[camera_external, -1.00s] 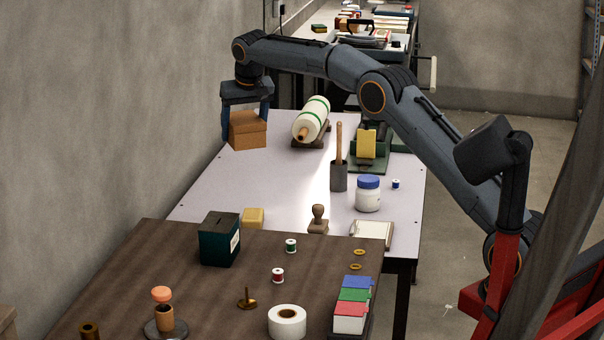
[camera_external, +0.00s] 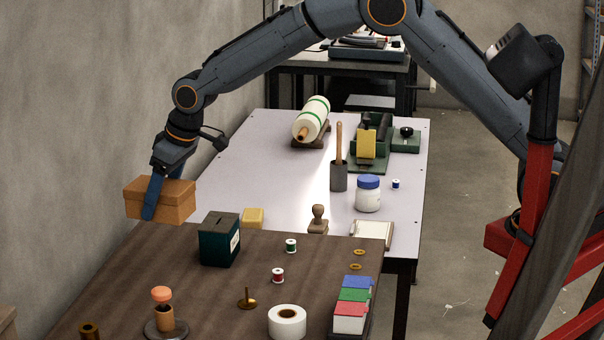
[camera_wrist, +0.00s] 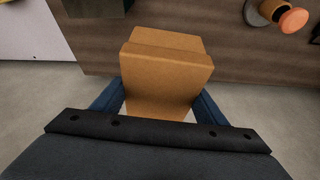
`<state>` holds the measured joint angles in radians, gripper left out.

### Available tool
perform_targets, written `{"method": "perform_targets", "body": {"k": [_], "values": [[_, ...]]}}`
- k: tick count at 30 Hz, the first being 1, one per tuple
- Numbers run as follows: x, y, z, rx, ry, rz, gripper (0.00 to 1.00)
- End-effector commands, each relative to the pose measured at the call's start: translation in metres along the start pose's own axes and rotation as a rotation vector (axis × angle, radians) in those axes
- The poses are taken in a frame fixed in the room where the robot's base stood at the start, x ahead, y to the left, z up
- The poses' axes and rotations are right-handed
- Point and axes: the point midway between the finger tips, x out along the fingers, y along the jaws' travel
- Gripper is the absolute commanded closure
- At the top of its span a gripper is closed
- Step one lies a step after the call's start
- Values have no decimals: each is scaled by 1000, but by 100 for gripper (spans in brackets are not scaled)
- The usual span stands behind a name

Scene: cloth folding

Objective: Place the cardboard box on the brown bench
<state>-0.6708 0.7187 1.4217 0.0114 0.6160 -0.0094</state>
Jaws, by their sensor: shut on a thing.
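The cardboard box (camera_external: 176,203) is a small orange-brown carton with a lid. My gripper (camera_external: 153,197) is shut on it and holds it in the air beside the far left edge of the brown bench (camera_external: 190,290). In the wrist view the box (camera_wrist: 165,75) sits between the two blue fingers of my gripper (camera_wrist: 155,108). The brown bench (camera_wrist: 95,50) shows beyond it there, with the box overlapping the bench's edge in that view.
A dark green slotted box (camera_external: 220,245) stands near the bench's far edge. A stamp with an orange knob (camera_external: 163,310), spools, a tape roll (camera_external: 287,322) and coloured card boxes (camera_external: 352,305) stand on the bench. The pale table (camera_external: 270,190) is behind.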

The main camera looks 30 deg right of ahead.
Motion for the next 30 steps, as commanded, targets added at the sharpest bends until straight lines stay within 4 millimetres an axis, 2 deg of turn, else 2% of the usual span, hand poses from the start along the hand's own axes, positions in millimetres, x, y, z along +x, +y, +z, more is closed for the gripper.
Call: {"method": "perform_targets", "body": {"k": [1,3,9,15,25,30], "values": [[-7,-16,5,-25,0,-10,65],[-10,-32,12,-55,3,-20,65],[-11,-61,27,-112,7,-39,65],[21,-58,39,-107,6,-38,65],[40,-58,46,-106,7,-37,65],[66,-58,58,-106,4,-37,65]]}}
